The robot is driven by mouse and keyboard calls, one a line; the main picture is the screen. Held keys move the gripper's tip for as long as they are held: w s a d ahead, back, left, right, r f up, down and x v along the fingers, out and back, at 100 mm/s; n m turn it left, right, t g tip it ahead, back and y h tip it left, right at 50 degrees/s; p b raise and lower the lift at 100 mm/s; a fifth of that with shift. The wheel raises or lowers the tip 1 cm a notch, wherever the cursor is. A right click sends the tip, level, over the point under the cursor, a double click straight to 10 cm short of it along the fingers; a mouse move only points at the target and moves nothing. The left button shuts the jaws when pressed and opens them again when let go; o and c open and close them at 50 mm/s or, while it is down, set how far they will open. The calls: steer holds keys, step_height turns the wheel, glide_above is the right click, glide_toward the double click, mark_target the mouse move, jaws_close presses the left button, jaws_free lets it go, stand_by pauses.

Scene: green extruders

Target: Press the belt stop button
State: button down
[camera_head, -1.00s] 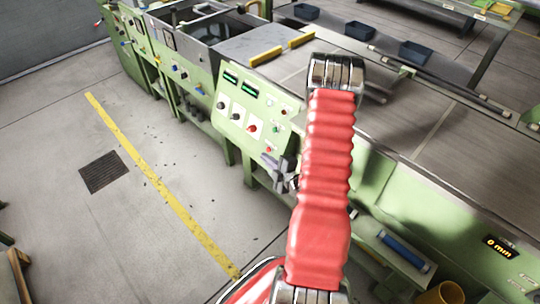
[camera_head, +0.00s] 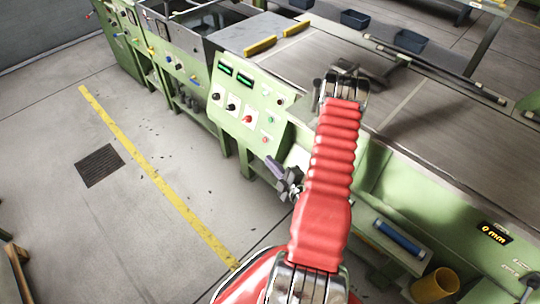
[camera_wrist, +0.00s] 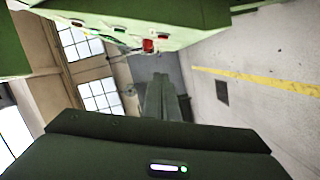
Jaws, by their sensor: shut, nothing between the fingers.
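The green control panel (camera_head: 247,92) stands left of my arm in the head view. It carries dark knobs, a larger red button (camera_head: 248,118), a green button (camera_head: 270,121) and smaller red buttons. Their labels are too small to read, so I cannot tell which is the belt stop button. My gripper (camera_head: 272,163) is shut and empty, below the panel's lower right corner and apart from the buttons. In the wrist view the panel's underside and a red button (camera_wrist: 149,45) show at the top, beyond my shut fingers (camera_wrist: 162,98).
The conveyor belt (camera_head: 430,120) runs behind my arm. A green side frame (camera_head: 420,205) with a lit display lies to the right. A yellow cup (camera_head: 436,285) and a blue roll (camera_head: 398,238) sit low right. The floor left of the panel is open, with a yellow line (camera_head: 160,180).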

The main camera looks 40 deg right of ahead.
mark_target(265, 140)
steer(key=shift+w+d+f, duration=0.4)
steer(key=shift+w+d, duration=0.55)
steer(key=shift+w, duration=0.6)
steer(key=shift+w+d+f, duration=0.35)
steer(key=shift+w+d, duration=0.55)
steer(key=shift+w, duration=0.65)
steer(key=shift+w+d+f, duration=0.4)
steer(key=shift+w+d, duration=0.55)
steer(key=shift+w, duration=0.6)
